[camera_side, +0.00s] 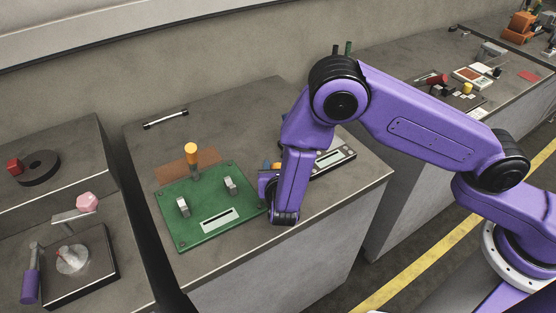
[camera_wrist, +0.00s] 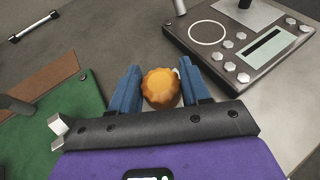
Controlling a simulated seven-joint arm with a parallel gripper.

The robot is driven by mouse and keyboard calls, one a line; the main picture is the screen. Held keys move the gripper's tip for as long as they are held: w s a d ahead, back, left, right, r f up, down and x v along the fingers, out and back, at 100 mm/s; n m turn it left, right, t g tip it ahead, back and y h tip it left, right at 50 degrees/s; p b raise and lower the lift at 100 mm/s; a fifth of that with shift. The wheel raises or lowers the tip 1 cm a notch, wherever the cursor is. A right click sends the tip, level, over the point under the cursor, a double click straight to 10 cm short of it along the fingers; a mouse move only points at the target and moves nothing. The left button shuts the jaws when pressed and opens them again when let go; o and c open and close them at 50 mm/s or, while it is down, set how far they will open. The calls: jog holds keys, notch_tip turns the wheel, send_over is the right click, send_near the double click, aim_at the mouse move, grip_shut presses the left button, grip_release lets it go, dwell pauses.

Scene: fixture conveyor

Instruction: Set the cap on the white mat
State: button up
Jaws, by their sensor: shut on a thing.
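The cap, an orange ribbed knob-like piece (camera_wrist: 160,88), is between the blue fingers of my gripper (camera_wrist: 161,92) in the wrist view. The fingers are shut on it from both sides. In the side view my gripper (camera_side: 268,182) is low over the bench, at the right edge of the green board, mostly behind my purple arm. A small orange patch (camera_side: 276,166) shows beside it. I cannot make out a separate white mat; a little white shows by the cap in the wrist view, but I cannot tell what it is.
A green board (camera_side: 192,231) with grey blocks, a white strip and an orange-topped post (camera_side: 191,150) lies left of my gripper. A grey device with buttons (camera_wrist: 212,62) stands to the right. A black-and-silver handle (camera_side: 166,119) lies behind. Bare bench lies between handle and device.

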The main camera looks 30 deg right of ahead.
jog(key=shift+f, duration=0.4)
jog(key=shift+f, duration=0.6)
dwell(0.6)
jog(key=o, duration=1.2)
